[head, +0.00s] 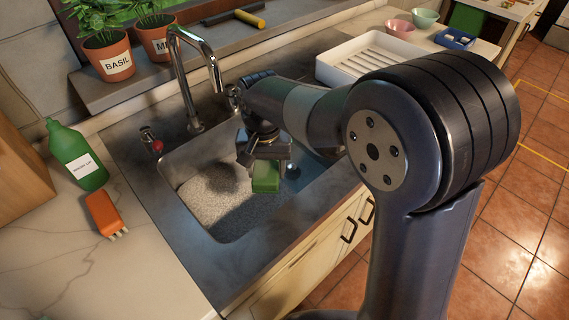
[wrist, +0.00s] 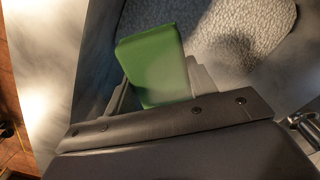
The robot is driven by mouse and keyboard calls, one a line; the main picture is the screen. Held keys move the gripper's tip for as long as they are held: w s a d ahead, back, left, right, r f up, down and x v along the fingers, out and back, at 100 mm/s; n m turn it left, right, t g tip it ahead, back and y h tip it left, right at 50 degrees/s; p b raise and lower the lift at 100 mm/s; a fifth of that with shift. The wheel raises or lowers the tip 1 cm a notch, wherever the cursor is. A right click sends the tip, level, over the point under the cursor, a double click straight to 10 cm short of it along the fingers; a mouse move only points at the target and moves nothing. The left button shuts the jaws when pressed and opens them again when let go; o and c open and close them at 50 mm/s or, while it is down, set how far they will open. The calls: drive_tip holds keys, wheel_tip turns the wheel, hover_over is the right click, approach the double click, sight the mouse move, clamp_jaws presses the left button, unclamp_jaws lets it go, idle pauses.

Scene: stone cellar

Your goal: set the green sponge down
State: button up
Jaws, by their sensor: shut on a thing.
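The green sponge (head: 266,177) is held by my gripper (head: 264,160) over the sink basin (head: 176,172) in the head view. In the wrist view the green sponge (wrist: 155,66) sits between the two fingers of my gripper (wrist: 160,88), which is shut on it. A pale, speckled surface (head: 212,190) covers part of the basin floor. It also shows behind the sponge in the wrist view (wrist: 240,25). I cannot tell how high the sponge is above the basin floor.
A chrome faucet (head: 207,66) stands behind the basin. A green bottle (head: 75,157) and an orange brush (head: 104,214) are on the left counter. A white drying tray (head: 334,66) lies to the right. Two potted herbs (head: 109,58) stand on the back ledge.

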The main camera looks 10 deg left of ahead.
sight(268, 206)
drive_tip(key=f, duration=0.1)
drive_tip(key=f+b, duration=0.1)
drive_tip(key=f, duration=0.2)
drive_tip(key=shift+w+a+b, duration=0.2)
drive_tip(key=shift+w+b, duration=0.1)
drive_tip(key=shift+w, duration=0.05)
wheel_tip(268, 206, down, 10)
drive_tip(key=shift+r+b, duration=0.2)
drive_tip(key=shift+b, duration=0.1)
drive_tip(key=shift+f, duration=0.15)
drive_tip(key=o, duration=0.9)
wheel_tip(268, 206, up, 12)
drive_tip(key=shift+r+p, duration=0.2)
drive_tip(key=shift+p, duration=0.3)
drive_tip(key=shift+f, duration=0.1)
